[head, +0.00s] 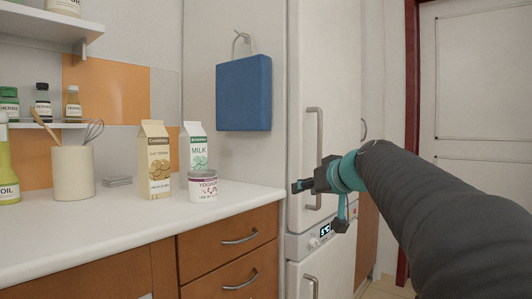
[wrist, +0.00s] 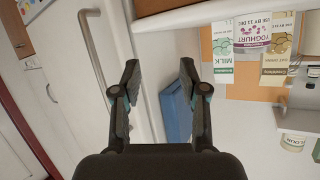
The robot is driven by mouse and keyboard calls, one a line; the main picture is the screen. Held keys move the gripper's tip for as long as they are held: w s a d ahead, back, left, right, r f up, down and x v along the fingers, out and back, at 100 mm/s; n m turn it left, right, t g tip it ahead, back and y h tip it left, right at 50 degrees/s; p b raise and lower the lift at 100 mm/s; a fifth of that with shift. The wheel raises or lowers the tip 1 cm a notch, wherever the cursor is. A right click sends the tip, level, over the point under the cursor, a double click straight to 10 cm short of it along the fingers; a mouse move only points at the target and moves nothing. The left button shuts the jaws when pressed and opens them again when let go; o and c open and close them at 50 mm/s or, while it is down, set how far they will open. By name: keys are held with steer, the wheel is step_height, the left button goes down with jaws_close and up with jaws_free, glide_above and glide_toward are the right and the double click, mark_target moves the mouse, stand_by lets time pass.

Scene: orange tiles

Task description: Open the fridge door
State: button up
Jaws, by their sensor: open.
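The tall white fridge (head: 342,80) has its upper door shut in the head view. A vertical metal handle (head: 319,135) runs along the door's left side; a second handle (head: 311,286) is on the lower door. My gripper (head: 298,186) is in front of the upper handle's lower part. In the wrist view my gripper (wrist: 159,75) is open with nothing between its fingers. The handle (wrist: 97,50) passes to the left of the left finger there, outside the jaws. A gap to that finger shows, but its depth is hard to tell.
A blue item (head: 244,93) hangs on the side wall.

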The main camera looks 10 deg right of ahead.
mark_target(321, 143)
steer(key=w+d+r+t+h+b, duration=0.1)
steer(key=w+d+r+t, duration=0.15)
steer(key=d+r, duration=0.35)
steer(key=w+d+r+t+b, duration=0.1)
steer(key=w+d+r+t, duration=0.1)
steer(key=w+d+r, duration=0.35)
steer(key=w+p, duration=0.1)
steer(key=w, duration=0.2)
steer(key=w+f+p, duration=0.1)
steer(key=w+p, duration=0.1)
steer(key=w, duration=0.2)
steer(key=w+d+p, duration=0.1)
steer(key=w+p, duration=0.1)
steer(key=w, duration=0.1)
steer(key=shift+w+f, duration=0.35)
steer(key=shift+f, duration=0.05)
steer(key=shift+w+f, duration=0.1)
steer(key=shift+w, duration=0.7)
steer(key=shift+a, duration=0.1)
jaws_close()
